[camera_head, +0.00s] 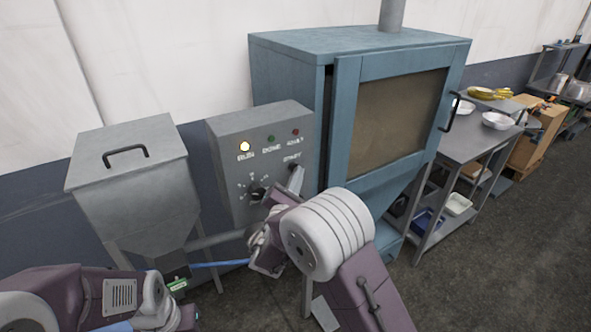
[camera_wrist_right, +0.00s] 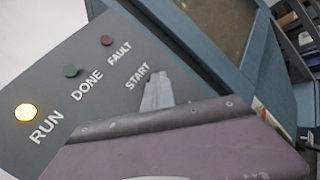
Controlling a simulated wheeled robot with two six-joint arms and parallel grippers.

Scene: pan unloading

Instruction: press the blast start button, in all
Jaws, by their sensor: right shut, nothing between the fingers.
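The grey control panel (camera_head: 225,140) stands left of the blue blast cabinet (camera_head: 345,125). Its START label (camera_head: 291,157) also shows in the right wrist view (camera_wrist_right: 138,78). My right gripper (camera_head: 296,176) is shut and empty, its fingertips at the panel just below that label. The fingers (camera_wrist_right: 156,92) hide the start button in both views; I cannot tell whether they touch it. The RUN lamp (camera_head: 245,147) glows yellow. The green DONE lamp (camera_head: 271,139) and red FAULT lamp (camera_head: 295,132) look unlit. My left arm is at the lower left; its fingers are out of frame.
A dark rotary knob (camera_head: 258,193) sits on the panel's lower part. A grey lidded hopper (camera_head: 130,165) stands at the left. The cabinet door has a brownish window (camera_head: 398,115) and a dark handle (camera_head: 450,113).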

